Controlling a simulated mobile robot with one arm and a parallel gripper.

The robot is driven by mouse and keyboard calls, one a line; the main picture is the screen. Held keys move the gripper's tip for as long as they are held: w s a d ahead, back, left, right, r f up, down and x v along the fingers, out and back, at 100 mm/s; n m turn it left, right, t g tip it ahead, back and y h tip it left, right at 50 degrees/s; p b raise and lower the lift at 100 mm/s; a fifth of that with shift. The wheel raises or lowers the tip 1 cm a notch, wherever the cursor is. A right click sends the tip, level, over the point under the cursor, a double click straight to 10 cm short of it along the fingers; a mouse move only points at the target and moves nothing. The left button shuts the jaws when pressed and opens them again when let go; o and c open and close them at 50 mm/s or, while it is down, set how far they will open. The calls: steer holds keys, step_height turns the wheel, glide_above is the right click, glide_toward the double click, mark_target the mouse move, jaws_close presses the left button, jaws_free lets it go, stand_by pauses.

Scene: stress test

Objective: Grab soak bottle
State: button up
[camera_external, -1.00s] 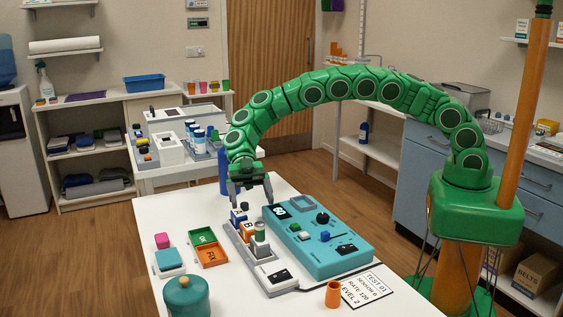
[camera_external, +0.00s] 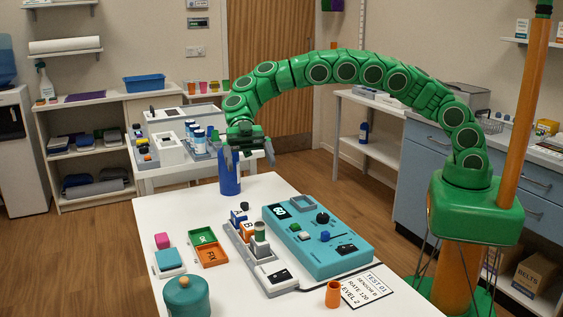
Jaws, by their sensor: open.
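A tall blue bottle (camera_external: 230,182) stands upright at the far edge of the white table. No label can be read on it, so I cannot tell for sure that it is the soak bottle. My gripper (camera_external: 250,162) is open and empty above the far end of the table, pointing down. Its left finger overlaps the top of the blue bottle in the picture, and its right finger is out to the right. I cannot tell whether it touches the bottle. The bottle's top is partly hidden by my gripper.
A teal console (camera_external: 340,253) and a grey rack (camera_external: 245,246) with small blocks stand mid-table. A teal pot (camera_external: 187,298) and an orange cup (camera_external: 333,294) are near the front. Several small bottles (camera_external: 198,141) stand on the bench behind.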

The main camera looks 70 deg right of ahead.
steer(key=w+r+m+t+y, duration=0.4)
steer(key=r+y, duration=0.3)
steer(key=w+d+m+t, duration=0.9)
steer(key=d+t, duration=0.1)
steer(key=t, duration=0.3)
steer(key=d+f+m+t+h, duration=0.4)
steer(key=d+h, duration=0.2)
steer(key=d, duration=0.3)
steer(key=d+f+m+t+h, duration=0.3)
steer(key=d+f+h, duration=0.15)
steer(key=d, duration=0.55)
step_height(320, 180, down, 9)
steer(key=a+x, duration=0.1)
steer(key=x, duration=0.6)
steer(key=shift+f+h, duration=0.35)
steer(key=shift+f, duration=0.05)
